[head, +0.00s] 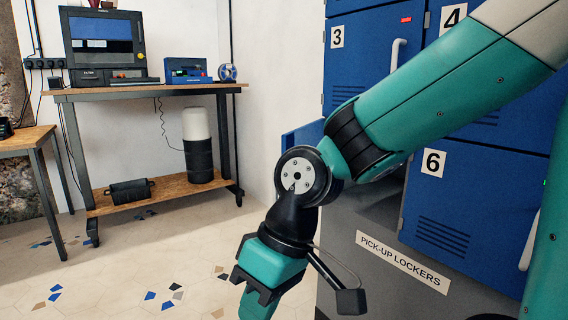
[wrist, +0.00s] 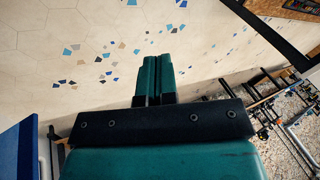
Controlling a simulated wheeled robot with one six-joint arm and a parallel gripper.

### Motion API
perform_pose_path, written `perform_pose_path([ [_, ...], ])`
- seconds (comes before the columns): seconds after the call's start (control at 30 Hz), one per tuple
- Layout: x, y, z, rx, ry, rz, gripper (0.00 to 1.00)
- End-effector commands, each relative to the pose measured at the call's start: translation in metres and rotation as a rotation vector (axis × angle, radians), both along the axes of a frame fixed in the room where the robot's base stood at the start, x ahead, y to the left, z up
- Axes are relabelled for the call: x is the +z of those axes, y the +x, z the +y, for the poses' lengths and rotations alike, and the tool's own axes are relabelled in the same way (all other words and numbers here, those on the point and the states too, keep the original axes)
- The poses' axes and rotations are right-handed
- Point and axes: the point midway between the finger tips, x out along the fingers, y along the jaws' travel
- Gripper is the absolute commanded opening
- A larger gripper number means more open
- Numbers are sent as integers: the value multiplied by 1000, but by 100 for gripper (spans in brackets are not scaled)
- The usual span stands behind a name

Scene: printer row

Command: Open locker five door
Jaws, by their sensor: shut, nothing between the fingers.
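The locker five door seems to be the blue panel (head: 302,136) jutting out left of the locker block in the head view, mostly hidden behind my arm. Its number does not show. It appears swung open, with a dark grey opening (head: 385,205) below locker 3; how far it stands open I cannot tell. In the wrist view a blue panel (wrist: 18,150) with a grey bar beside it shows at the lower left, apart from my fingers. My gripper (head: 258,303) hangs low in front of the lockers, pointing down. Its teal fingers (wrist: 158,75) are shut and empty over the floor.
Locker 3 (head: 360,65) and locker 6 (head: 440,220) are closed, with pale handles. The grey base bears a "PICK-UP LOCKERS" label (head: 402,261). A wooden workbench (head: 150,90) with a printer (head: 104,40) stands at the left. Tiled floor (head: 150,265) before it is clear.

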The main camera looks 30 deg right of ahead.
Motion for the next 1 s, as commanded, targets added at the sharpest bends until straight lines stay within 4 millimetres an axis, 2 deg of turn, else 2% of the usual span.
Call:
perform_pose_path([
  [0.03, 34, 20, -10, -74, 24, 24, 0],
  [0.1, 51, 46, -25, -172, 64, 42, 0],
  [0.17, 63, 67, -41, -260, 99, 55, 0],
  [0.3, 86, 109, -86, -469, 186, 76, 0],
  [0.37, 94, 123, -108, -564, 225, 82, 0],
  [0.5, 109, 145, -167, -792, 315, 89, 0],
  [0.7, 118, 150, -244, -1098, 432, 82, 0],
  [0.8, 117, 145, -271, -1211, 474, 74, 0],
  [0.9, 114, 140, -288, -1286, 501, 67, 0],
  [1.0, 111, 138, -297, -1325, 515, 63, 0],
])
